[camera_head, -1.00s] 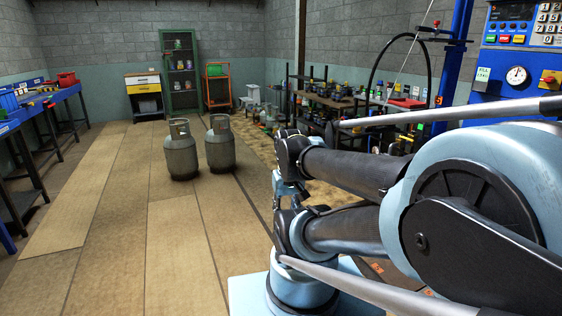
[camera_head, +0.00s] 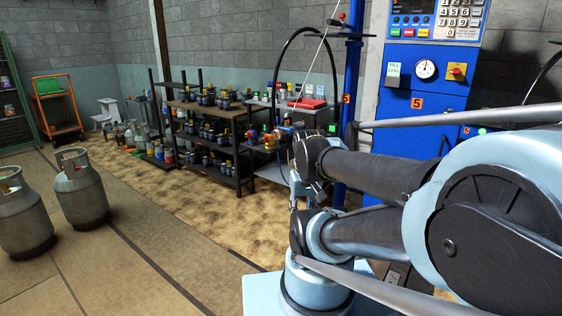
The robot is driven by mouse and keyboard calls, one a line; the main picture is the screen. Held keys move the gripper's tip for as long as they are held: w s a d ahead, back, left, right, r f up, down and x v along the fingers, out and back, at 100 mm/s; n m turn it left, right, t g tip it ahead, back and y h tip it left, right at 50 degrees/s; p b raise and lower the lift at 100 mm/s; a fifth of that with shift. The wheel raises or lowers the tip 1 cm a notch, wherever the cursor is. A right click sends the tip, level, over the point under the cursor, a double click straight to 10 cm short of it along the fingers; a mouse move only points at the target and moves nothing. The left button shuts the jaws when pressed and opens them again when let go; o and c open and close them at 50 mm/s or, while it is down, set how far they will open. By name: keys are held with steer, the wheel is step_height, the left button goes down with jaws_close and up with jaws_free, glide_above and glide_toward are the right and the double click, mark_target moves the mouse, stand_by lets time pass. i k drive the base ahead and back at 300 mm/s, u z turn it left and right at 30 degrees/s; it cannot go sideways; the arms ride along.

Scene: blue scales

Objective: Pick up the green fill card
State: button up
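A small pale card with dark lettering and a greenish tint (camera_head: 393,74) is on the front of the blue scale cabinet, left of the round dial. Its lettering is too small to read surely, so I cannot tell whether it is the green fill card. My folded arm fills the right foreground, well in front of the cabinet. I cannot make out my gripper's fingers in this view.
The blue cabinet (camera_head: 425,118) carries a keypad and a dial (camera_head: 426,69). A dark rack (camera_head: 220,115) holding several small items stands left of it. Two grey gas cylinders (camera_head: 80,190) (camera_head: 22,218) stand at the left. The floor between cylinders and rack is clear.

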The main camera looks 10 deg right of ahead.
mark_target(393, 69)
steer(key=z, duration=0.6)
steer(key=i, duration=0.85)
steer(key=z, duration=0.55)
